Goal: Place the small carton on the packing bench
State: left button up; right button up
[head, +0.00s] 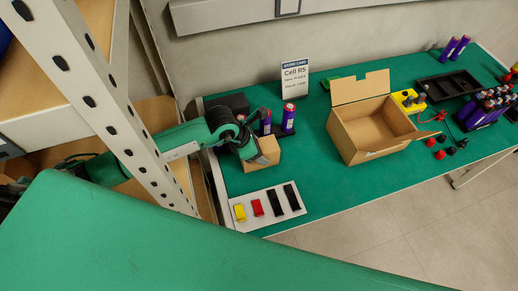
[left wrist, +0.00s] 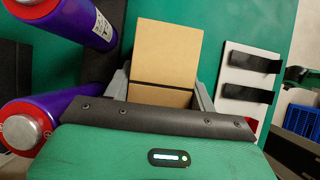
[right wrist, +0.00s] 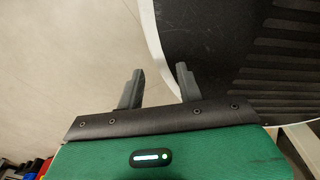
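The small carton (head: 267,151) is a plain tan box at the left end of the green packing bench (head: 330,185). My left gripper (head: 250,148) is at the carton from the left and hides part of it. In the left wrist view the carton (left wrist: 168,52) lies between the two fingers (left wrist: 162,90), which sit against its sides. I cannot tell whether its underside touches the bench. My right gripper (right wrist: 159,75) is empty, with its fingers apart, over pale floor away from the bench.
Purple cylinders (head: 288,118) stand right behind the carton, beside a dark block. A panel with coloured bars (head: 267,207) lies in front. A larger open box (head: 370,125) stands to the right. A perforated shelf post (head: 105,95) rises near my left arm.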

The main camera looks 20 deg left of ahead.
pick_arm(q)
jog(key=o, duration=0.4)
pick_arm(e)
jog(key=shift+w, duration=0.15)
jog(key=shift+r, duration=0.15)
pick_arm(q)
jog(key=shift+a+r, duration=0.1)
jog(key=shift+r, duration=0.15)
jog(key=b+v, duration=0.1)
jog(key=v, duration=0.9)
jog(key=shift+s+a+r, duration=0.1)
jog(key=shift+r, duration=0.2)
jog(key=shift+s+a+r, duration=0.15)
jog(key=shift+a+r, duration=0.05)
jog(key=shift+r, duration=0.25)
pick_arm(e)
jog(key=shift+w+d+f, duration=0.2)
jog(key=shift+w+f, duration=0.1)
jog(key=shift+w, duration=0.4)
jog(key=shift+a, duration=0.1)
